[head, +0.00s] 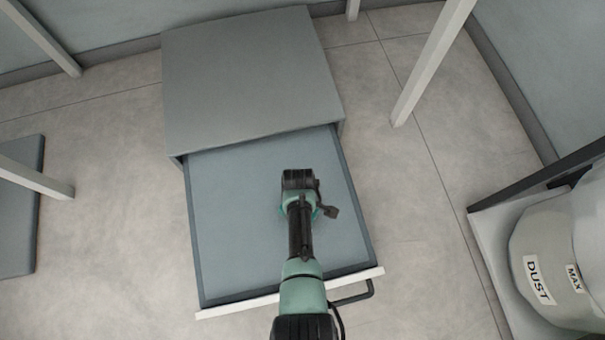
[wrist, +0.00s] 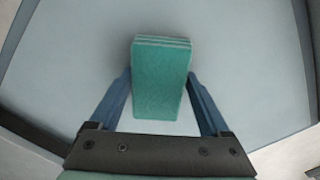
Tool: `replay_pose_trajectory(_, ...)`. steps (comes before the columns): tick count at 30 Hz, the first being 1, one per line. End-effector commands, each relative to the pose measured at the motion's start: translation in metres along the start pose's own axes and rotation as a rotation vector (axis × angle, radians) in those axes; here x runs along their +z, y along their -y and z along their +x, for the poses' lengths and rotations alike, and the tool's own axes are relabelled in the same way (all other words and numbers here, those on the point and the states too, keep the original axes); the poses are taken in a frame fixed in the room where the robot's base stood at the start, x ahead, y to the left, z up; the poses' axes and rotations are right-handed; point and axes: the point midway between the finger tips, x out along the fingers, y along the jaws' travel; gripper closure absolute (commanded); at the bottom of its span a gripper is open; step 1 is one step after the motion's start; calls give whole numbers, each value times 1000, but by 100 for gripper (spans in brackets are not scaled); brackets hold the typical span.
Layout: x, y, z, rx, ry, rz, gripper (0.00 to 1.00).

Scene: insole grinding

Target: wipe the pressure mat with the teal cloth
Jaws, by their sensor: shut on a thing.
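The teal cloth (wrist: 160,85) shows in the wrist view as a folded, layered rectangular stack. My gripper (wrist: 160,75) is shut on it, with one blue finger at each side. The cloth is over the pale blue-grey floor of an open drawer (head: 230,225); I cannot tell whether it touches that floor. In the head view my arm reaches over the drawer, and its wrist hides the fingers and the cloth. I cannot identify the pressure mat in either view.
The drawer sticks out of a grey cabinet (head: 250,85), with a white front edge and a dark handle (head: 352,294). A grey flat panel (head: 20,235) is at the left. Pale posts (head: 432,65) stand around. A dust container (head: 545,265) is at the right. Floor between is clear.

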Motion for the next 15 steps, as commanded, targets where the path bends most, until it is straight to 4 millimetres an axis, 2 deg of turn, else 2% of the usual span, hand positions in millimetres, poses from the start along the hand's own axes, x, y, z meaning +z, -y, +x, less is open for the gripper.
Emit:
replay_pose_trajectory(6, -14, 16, 0, -4, 1, -4, 64)
replay_pose_trajectory(15, -22, 25, 1, -4, 1, -3, 64)
